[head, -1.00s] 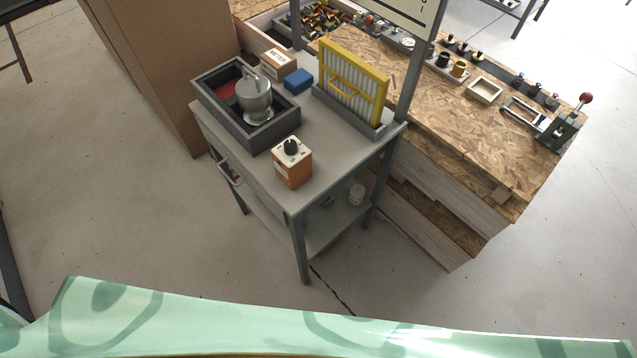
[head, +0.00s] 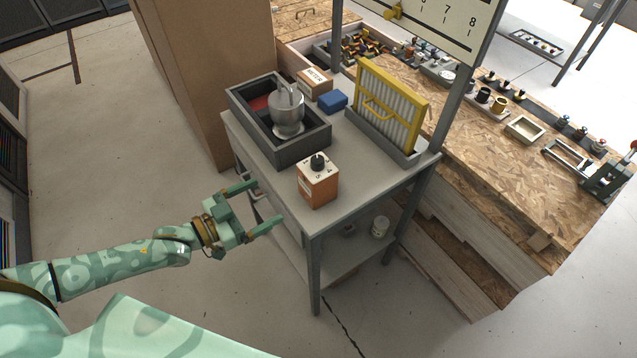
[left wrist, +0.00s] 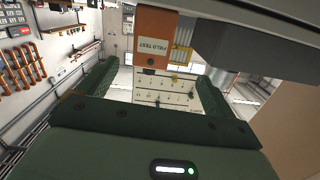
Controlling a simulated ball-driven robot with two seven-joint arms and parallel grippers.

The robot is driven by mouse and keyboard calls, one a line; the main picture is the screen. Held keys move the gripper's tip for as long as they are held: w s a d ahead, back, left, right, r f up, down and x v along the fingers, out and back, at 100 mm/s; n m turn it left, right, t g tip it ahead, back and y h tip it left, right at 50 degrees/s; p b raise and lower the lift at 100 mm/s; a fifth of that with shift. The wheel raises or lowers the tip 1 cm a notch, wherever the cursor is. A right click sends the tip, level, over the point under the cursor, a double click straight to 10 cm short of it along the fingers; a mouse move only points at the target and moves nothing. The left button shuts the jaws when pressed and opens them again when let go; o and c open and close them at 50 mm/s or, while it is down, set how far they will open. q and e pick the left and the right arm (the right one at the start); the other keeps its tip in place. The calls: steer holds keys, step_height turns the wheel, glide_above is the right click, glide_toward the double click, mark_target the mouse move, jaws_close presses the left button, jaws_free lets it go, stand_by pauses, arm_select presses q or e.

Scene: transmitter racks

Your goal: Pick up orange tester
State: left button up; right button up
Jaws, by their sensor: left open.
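The orange tester (head: 318,186) is a small orange box with a white top and a black knob. It stands upright near the front edge of the grey cart top (head: 352,196). In the left wrist view the orange tester (left wrist: 152,42) shows its side with a "FIELD TEST" label, beyond the fingers. My left gripper (head: 268,206) is open and empty, left of the tester and apart from it, beside the cart's edge. In the left wrist view its two green fingers (left wrist: 150,80) spread to either side. My right gripper is not in view.
A dark tray (head: 279,148) with a metal pot (head: 287,108), a blue box (head: 333,100), a METER box (head: 314,82) and a yellow-framed filter (head: 388,105) crowd the cart's back. A cart post (head: 450,98) rises at right. A wooden workbench (head: 480,150) stands behind.

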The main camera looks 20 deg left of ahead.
mark_target(304, 178)
arm_select(q)
steer(key=shift+t+h, duration=0.3)
steer(key=shift+h, duration=0.1)
steer(key=x, duration=0.3)
steer(key=r+b+x, duration=0.1)
steer(key=x, duration=0.3)
steer(key=d+r+x, duration=0.1)
steer(key=x, duration=0.2)
steer(key=shift+d+r+b, duration=0.1)
steer(key=shift+d+b, duration=0.1)
steer(key=shift+b, duration=0.1)
steer(key=x, duration=0.3)
steer(key=b+x, duration=0.1)
steer(key=x, duration=0.2)
steer(key=shift+r, duration=0.35)
steer(key=c, duration=1.3)
steer(key=shift+r, duration=0.1)
